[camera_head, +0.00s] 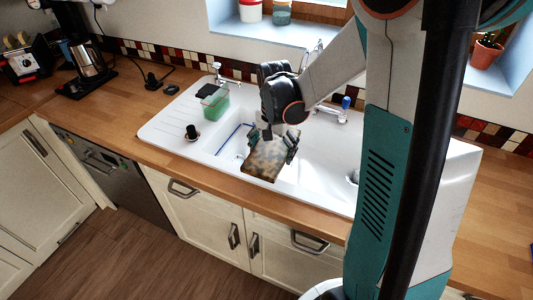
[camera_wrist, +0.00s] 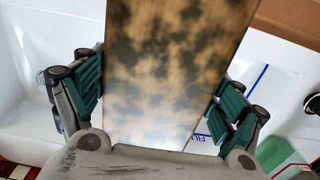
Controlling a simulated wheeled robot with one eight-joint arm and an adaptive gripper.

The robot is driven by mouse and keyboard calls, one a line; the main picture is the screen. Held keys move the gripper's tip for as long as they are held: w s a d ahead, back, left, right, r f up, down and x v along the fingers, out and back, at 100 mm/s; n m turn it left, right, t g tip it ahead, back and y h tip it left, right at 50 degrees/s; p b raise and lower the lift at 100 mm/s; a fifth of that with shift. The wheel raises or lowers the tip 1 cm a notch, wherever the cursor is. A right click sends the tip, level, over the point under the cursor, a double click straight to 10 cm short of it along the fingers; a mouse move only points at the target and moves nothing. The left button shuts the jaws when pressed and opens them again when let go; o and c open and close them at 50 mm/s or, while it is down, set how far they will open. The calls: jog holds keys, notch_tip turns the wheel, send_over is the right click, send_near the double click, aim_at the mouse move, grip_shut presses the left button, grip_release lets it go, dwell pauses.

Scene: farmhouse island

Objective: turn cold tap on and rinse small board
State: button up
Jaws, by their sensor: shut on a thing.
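The small board (camera_head: 262,162) is light wood with dark blotches over its face. It also fills the middle of the wrist view (camera_wrist: 178,60). My gripper (camera_head: 271,147) is shut on it, with green-padded fingers along both side edges. The board is tilted over the front part of the white sink (camera_head: 213,163). Behind and to the right is a tap with a blue handle (camera_head: 346,103), beside my forearm. My arm hides part of the tap area, and I cannot make out any running water.
A dark small item (camera_head: 192,132) is on the left drainer. A blue line (camera_wrist: 260,77) marks the basin. Wooden worktop (camera_head: 125,125) is free left of the sink.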

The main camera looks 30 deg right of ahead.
jog(key=shift+w+d+f+b, duration=0.2)
jog(key=shift+w+d, duration=0.15)
jog(key=shift+d, duration=0.7)
jog(key=shift+w+d+f+b, duration=0.2)
jog(key=shift+w+d+f, duration=0.1)
jog(key=shift+d, duration=0.8)
jog(key=shift+w+d+f+b, duration=0.2)
jog(key=shift+w+d, duration=0.15)
jog(key=shift+d, duration=0.7)
jog(key=shift+s+d, duration=0.1)
jog(key=shift+s, duration=0.1)
jog(key=shift+s+d, duration=0.1)
jog(key=shift+s, duration=0.3)
jog(key=shift+w, duration=0.2)
jog(key=shift+w+a, duration=0.2)
jog(key=shift+w, duration=0.2)
jog(key=shift+s+d, duration=0.2)
jog(key=shift+s, duration=0.4)
